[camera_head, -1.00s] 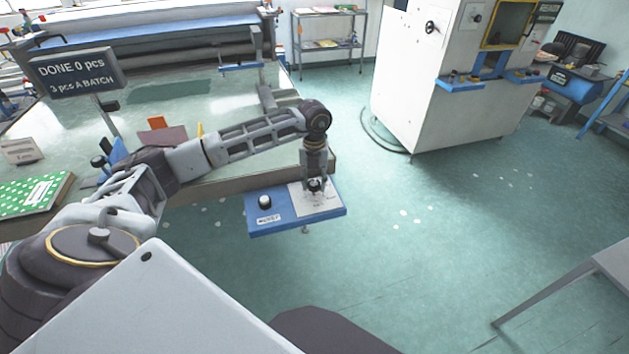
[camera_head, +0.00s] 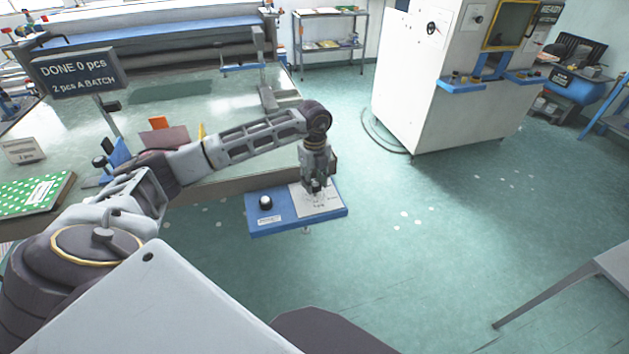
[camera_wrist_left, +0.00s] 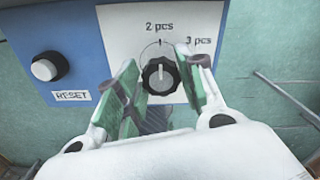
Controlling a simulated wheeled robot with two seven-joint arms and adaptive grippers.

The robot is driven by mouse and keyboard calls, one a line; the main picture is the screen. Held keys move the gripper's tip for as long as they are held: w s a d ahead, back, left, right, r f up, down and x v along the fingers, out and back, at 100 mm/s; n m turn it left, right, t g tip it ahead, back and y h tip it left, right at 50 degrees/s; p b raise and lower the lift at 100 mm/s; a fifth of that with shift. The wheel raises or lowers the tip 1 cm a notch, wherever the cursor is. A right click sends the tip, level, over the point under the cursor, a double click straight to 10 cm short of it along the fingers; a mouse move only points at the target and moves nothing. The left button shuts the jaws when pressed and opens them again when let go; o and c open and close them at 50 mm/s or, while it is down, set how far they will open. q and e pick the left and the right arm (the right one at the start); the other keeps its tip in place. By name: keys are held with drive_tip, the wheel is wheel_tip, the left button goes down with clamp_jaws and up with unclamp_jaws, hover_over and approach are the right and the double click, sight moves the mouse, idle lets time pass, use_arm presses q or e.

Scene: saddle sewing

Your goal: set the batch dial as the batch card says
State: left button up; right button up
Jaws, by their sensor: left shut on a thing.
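The batch dial (camera_wrist_left: 160,80) is a dark round knob on the white plate of a blue box (camera_head: 285,226). In the left wrist view its pointer stands upright at the "2 pcs" mark; "3 pcs" is printed to the right. My left gripper (camera_head: 317,188) reaches down to the dial and is shut on it, with a green-padded finger on each side in the wrist view (camera_wrist_left: 158,72). The sign (camera_head: 75,73) reads "DONE 0 pcs, 2 pcs A BATCH". The batch card (camera_head: 25,151) stands on the table at the left; its print is too small to read surely. My right gripper is not in view.
A white RESET button (camera_wrist_left: 46,68) sits left of the dial on the same box. The box is at the table's front edge (camera_head: 230,183). Open floor lies right of the box.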

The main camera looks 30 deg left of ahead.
sight(314, 183)
use_arm(q)
drive_tip(key=shift+r, duration=0.1)
idle(0.3)
drive_tip(key=o, duration=1)
drive_tip(key=shift+r, duration=0.1)
drive_tip(key=shift+r, duration=5.85)
